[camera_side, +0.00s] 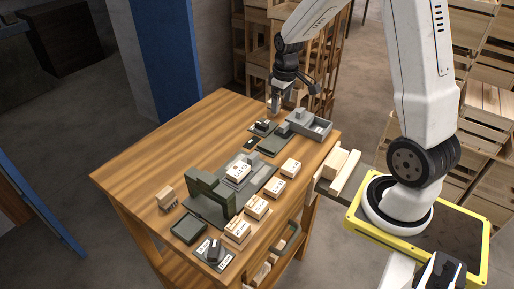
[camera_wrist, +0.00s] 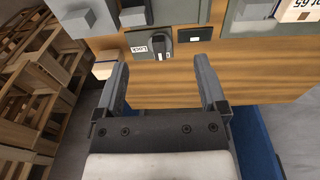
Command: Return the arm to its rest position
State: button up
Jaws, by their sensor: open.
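My gripper (camera_side: 280,101) is above the far end of the wooden table (camera_side: 140,160), close to the small grey fixtures there. In the wrist view my gripper (camera_wrist: 165,85) shows two dark fingers spread apart with nothing between them. Past the fingertips is a dark plate with a black knob and a white label reading LOCK (camera_wrist: 139,49). Whether the fingers touch anything below is too small to tell in the side view.
A grey tray (camera_side: 322,128) stands at the table's far right. Several small labelled wooden blocks (camera_side: 257,207) line the right side, near a dark green stepped fixture (camera_side: 208,193). A blue post (camera_side: 168,60) and wooden crates (camera_side: 486,100) stand behind. The table's left part is clear.

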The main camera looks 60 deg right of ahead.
jog(key=s+a+t, duration=0.1)
jog(key=s+a, duration=0.3)
jog(key=a, duration=0.5)
jog(key=s+a, duration=0.5)
jog(key=a, duration=0.4)
jog(key=shift+f+t, duration=0.2)
jog(key=shift+t, duration=0.2)
jog(key=shift+o, duration=0.6)
